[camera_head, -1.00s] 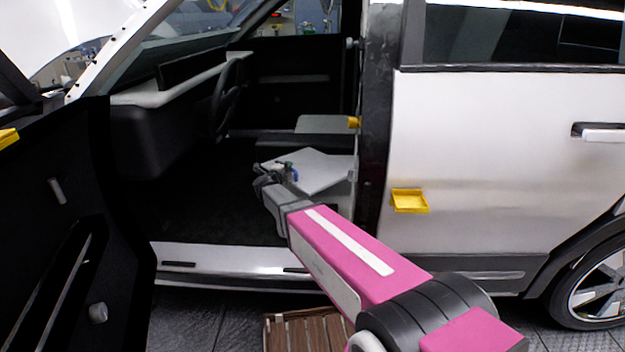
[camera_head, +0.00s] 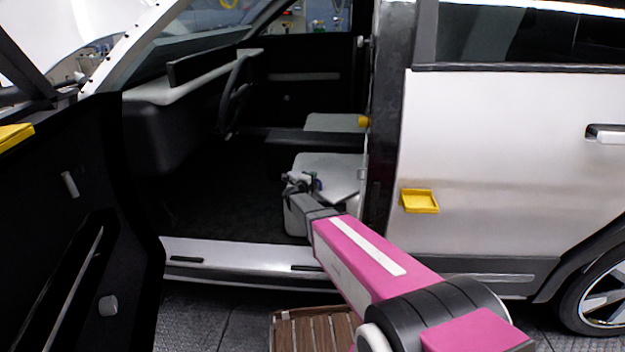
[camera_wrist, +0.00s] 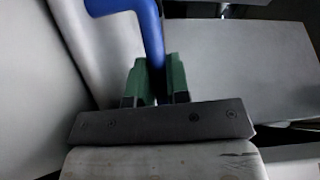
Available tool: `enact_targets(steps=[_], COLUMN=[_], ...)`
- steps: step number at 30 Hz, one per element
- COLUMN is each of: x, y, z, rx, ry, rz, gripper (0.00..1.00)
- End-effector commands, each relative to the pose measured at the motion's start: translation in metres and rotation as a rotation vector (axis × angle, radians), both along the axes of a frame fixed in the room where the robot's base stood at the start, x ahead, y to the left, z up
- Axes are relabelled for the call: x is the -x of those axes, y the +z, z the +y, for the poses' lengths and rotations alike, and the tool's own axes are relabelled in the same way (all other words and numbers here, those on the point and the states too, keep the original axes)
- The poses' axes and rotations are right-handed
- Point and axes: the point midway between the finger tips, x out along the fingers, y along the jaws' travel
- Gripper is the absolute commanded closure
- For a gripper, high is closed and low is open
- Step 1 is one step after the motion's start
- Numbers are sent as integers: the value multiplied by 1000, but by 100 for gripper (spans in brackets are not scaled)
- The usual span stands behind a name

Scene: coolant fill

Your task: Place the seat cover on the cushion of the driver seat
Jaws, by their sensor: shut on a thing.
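My gripper (camera_head: 305,183) reaches through the open front door opening to the near seat. In the wrist view its green fingers (camera_wrist: 156,82) are shut on a blue handle (camera_wrist: 150,32). The seat cover appears to be the flat pale grey panel (camera_head: 341,189) beside the gripper in the head view; the broad grey sheet (camera_wrist: 240,65) in the wrist view is probably the same panel. The driver seat cushion (camera_head: 325,165) is pale grey, just behind the panel. The panel looks turned relative to the cushion. I cannot tell whether they touch.
The open door (camera_head: 75,210) stands left, the door pillar (camera_head: 388,110) right of the seat. The steering wheel (camera_head: 235,95) is ahead of the seat. Another grey seat (camera_head: 335,122) lies beyond. A slatted wooden box (camera_head: 310,330) stands outside below the sill (camera_head: 240,255).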

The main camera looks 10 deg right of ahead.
Motion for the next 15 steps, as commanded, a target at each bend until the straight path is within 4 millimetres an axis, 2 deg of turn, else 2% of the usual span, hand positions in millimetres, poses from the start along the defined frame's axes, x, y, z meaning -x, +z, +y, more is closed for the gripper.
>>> enact_targets(steps=[5,6,8,15], x=[0,0,0,0], y=[-1,-1,-1,-1], z=[0,0,0,0], rx=[-1,-3,-3,-3], ry=[0,0,0,0], rz=[-1,1,1,1], gripper=[100,77,58,58])
